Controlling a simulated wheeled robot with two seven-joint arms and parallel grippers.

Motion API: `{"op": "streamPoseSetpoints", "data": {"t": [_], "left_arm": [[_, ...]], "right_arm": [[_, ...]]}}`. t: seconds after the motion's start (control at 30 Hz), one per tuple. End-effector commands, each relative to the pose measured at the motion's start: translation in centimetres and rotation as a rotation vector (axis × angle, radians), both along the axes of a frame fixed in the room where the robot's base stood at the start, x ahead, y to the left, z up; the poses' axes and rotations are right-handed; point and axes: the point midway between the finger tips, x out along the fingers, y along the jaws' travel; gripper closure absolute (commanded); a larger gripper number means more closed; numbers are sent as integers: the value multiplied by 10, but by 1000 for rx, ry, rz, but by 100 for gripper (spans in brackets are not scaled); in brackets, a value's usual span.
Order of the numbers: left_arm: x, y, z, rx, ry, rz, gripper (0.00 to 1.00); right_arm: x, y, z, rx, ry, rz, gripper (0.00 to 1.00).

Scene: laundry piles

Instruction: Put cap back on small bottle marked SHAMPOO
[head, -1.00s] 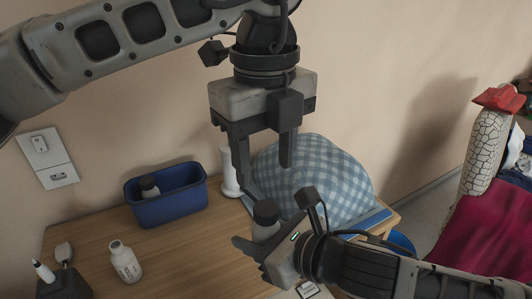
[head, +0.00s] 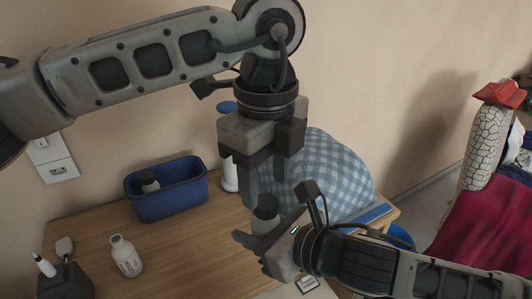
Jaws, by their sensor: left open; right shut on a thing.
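No SHAMPOO marking is legible.
The wooden table (head: 185,262) has clear room in its middle. A black holder (head: 65,281) with brushes stands at the front left. A white container with a blue top (head: 228,108) and a blue checked cloth pile (head: 335,170) stand behind my grippers.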

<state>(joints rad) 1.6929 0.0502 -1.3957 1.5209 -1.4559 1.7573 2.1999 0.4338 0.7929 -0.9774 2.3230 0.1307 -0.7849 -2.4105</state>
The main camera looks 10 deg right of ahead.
Motion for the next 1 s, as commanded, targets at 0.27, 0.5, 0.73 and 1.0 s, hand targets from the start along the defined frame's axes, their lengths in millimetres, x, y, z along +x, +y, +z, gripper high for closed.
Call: {"op": "streamPoseSetpoints", "data": {"t": [0.27, 0.5, 0.73, 1.0], "left_arm": [[0, 1, -32, 1, 0, 1, 50], [0, 0, -36, 0, 0, 0, 50], [0, 0, -36, 0, 0, 0, 81], [0, 0, -35, 1, -1, -11, 96]], "right_arm": [[0, 0, 1, 1, -1, 0, 100], [0, 0, 1, 1, -1, 0, 100], [0, 0, 1, 1, -1, 0, 100], [0, 0, 1, 1, -1, 0, 100]]}}
